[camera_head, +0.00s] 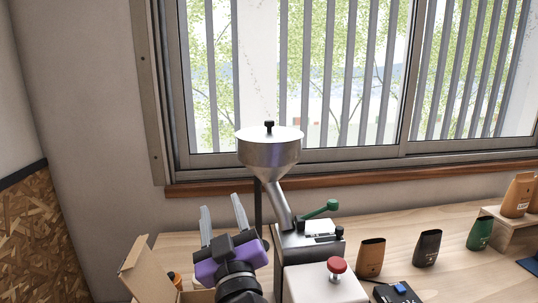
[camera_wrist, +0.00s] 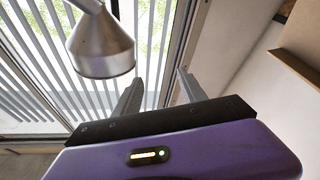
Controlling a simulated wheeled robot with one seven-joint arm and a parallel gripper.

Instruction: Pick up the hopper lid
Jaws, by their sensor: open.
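The hopper lid (camera_head: 287,133) is a pale round disc with a black knob (camera_head: 269,125) on top. It sits on the silver funnel-shaped hopper (camera_head: 268,154) of a machine in front of the window. My gripper (camera_head: 221,203) is open and empty, with its fingers pointing up, to the left of the hopper and lower than the lid. In the wrist view the hopper (camera_wrist: 101,48) shows at the upper left, beside and apart from my gripper (camera_wrist: 160,85). The lid cannot be made out in the wrist view.
A green lever (camera_head: 319,209) and a red knob (camera_head: 337,265) are on the machine (camera_head: 300,245). An open cardboard box (camera_head: 146,268) is at the lower left. An orange bag (camera_head: 371,257), a black bag (camera_head: 428,248) and a green bag (camera_head: 480,234) stand on the table to the right.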

